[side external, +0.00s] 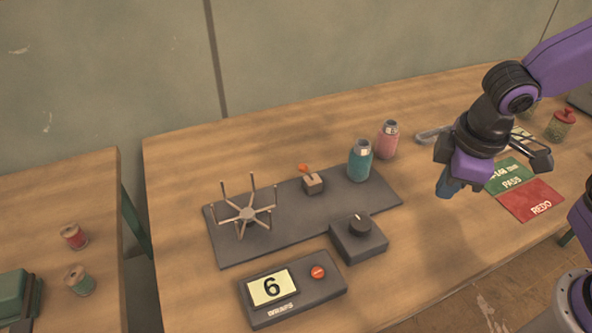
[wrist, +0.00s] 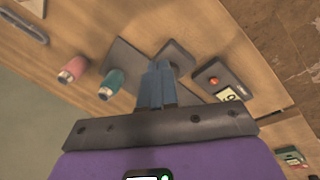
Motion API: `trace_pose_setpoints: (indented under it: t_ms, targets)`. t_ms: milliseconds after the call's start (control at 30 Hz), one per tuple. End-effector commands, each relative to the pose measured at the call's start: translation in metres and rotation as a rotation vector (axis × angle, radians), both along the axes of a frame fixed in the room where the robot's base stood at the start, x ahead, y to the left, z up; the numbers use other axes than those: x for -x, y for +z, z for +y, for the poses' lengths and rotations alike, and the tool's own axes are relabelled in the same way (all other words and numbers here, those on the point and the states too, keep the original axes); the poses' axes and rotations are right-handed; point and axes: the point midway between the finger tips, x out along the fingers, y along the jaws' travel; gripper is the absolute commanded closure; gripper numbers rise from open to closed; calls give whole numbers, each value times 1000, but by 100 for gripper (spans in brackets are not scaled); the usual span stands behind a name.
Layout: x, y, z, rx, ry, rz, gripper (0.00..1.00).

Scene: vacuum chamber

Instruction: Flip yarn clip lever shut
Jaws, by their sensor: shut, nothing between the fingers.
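The yarn clip (side external: 312,184) is a small grey-brown block on the dark base plate (side external: 285,232), between the spoked reel and the teal bottle. Its orange lever (side external: 304,168) sticks up from the block, tilted to the left. My gripper (side external: 447,189) is shut and empty, above the right part of the table, well to the right of the clip and apart from it. In the wrist view my blue fingers (wrist: 157,88) are together and point over the plate. I cannot make out the clip in that view.
The spoked reel (side external: 247,215) stands left of the clip, with a teal bottle (side external: 360,161) and pink bottle (side external: 387,140) to its right. A knob box (side external: 359,241) and a counter reading 6 (side external: 292,290) sit in front. Green (side external: 509,175) and red (side external: 531,201) cards lie right.

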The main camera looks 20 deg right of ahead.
Motion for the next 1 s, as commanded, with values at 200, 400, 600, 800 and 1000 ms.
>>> trace_pose_setpoints:
  t_ms: [200, 400, 600, 800, 1000]
  targets:
    - [-61, -8, 63, 35, -134, -116, 100]
    - [-110, -22, 117, 46, -257, -232, 100]
    - [-152, -40, 168, 36, -371, -354, 100]
    - [-180, -56, 204, 16, -458, -450, 100]
    - [-191, -63, 218, 2, -499, -495, 100]
